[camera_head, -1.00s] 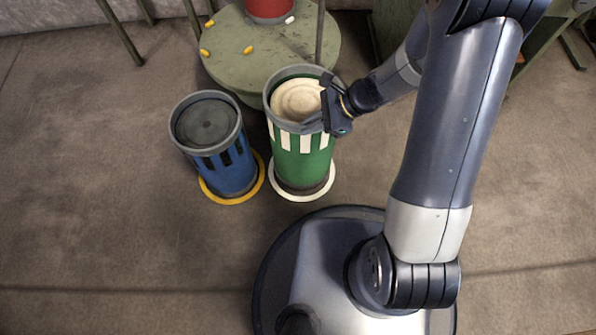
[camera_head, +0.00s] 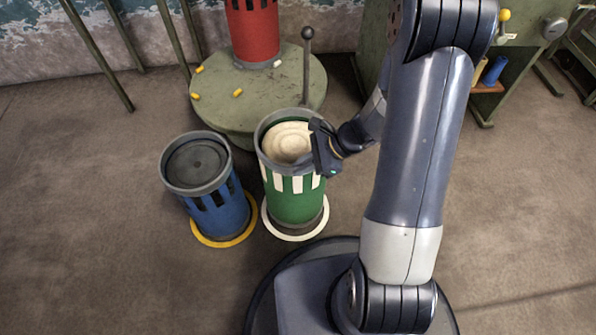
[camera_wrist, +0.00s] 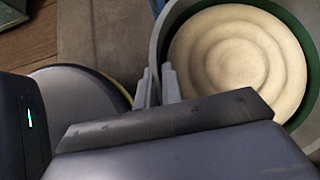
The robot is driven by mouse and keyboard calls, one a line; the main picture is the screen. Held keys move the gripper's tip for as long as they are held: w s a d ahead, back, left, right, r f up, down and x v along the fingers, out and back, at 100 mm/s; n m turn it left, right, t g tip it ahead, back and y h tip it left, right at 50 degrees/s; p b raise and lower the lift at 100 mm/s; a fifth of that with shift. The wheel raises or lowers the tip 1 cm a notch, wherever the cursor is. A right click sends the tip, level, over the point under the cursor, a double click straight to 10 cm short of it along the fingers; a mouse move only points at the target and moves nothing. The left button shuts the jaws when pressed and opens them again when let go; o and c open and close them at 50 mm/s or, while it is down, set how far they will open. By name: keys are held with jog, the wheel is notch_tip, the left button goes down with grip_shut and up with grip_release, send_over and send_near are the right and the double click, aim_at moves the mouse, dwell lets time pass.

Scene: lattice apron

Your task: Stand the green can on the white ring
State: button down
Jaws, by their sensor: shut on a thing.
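The green can (camera_head: 293,203) has white bars, a grey rim and a cream ringed inside; it stands upright, its base over the white ring (camera_head: 268,228) on the floor. The ring's white edge shows around the can's foot. I cannot tell whether the base touches it. My gripper (camera_head: 318,158) is at the can's right rim, shut on that rim. In the wrist view the fingers (camera_wrist: 160,85) sit across the rim's wall, beside the cream inside of the green can (camera_wrist: 238,62).
A blue can (camera_head: 222,212) stands on a yellow ring (camera_head: 200,238) close on the left. Behind is a round green table (camera_head: 225,110) with a red can (camera_head: 254,35), an upright ball-topped rod (camera_head: 307,70) and small yellow pieces. Floor at left is clear.

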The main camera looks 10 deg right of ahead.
notch_tip(320, 180, down, 7)
jog(key=b, duration=0.3)
jog(key=shift+r, duration=0.2)
jog(key=c, duration=1.6)
grip_release()
jog(key=shift+o, duration=0.2)
jog(key=p, duration=0.6)
send_near(310, 175)
jog(key=shift+w+a+f, duration=0.1)
jog(key=shift+a+f, duration=0.3)
jog(key=shift+f, duration=0.15)
